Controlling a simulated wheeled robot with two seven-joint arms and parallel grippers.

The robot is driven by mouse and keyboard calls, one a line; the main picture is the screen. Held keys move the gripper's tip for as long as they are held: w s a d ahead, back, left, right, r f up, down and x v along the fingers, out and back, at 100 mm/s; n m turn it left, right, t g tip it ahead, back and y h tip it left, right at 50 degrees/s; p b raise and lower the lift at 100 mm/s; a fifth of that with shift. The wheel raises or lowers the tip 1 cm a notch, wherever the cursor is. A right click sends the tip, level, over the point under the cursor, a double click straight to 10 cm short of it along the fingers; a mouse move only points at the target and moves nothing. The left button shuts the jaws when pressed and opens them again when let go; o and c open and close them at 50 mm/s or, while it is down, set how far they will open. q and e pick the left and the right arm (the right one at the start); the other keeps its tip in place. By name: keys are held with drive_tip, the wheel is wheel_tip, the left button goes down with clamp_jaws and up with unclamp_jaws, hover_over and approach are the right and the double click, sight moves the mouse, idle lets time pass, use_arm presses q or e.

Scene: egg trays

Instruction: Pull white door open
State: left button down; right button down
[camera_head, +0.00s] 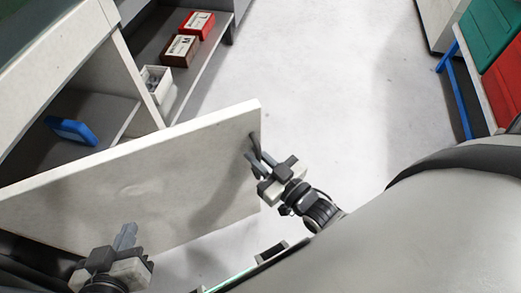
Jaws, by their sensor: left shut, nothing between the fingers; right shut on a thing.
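The white door (130,190) stands swung out from the cabinet, its panel reaching across the left half of the head view. A dark handle (254,138) sits near its free right edge. My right gripper (259,160) is at that edge, shut on the handle; the exact contact is partly hidden by the fingers. My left gripper (127,236) is shut and empty in front of the lower part of the door panel, low in the view. I cannot tell whether it touches the panel.
The open cabinet (150,95) shows a blue item (72,131) on a shelf. A white box (157,82), a brown box (180,50) and a red box (198,25) stand farther along. Green and red bins (495,40) on a blue frame stand at right. Pale floor between is clear.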

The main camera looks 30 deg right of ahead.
use_arm(q)
drive_tip(key=shift+r, duration=0.1)
use_arm(e)
drive_tip(key=c, duration=1.8)
unclamp_jaws()
drive_tip(key=shift+s, duration=0.1)
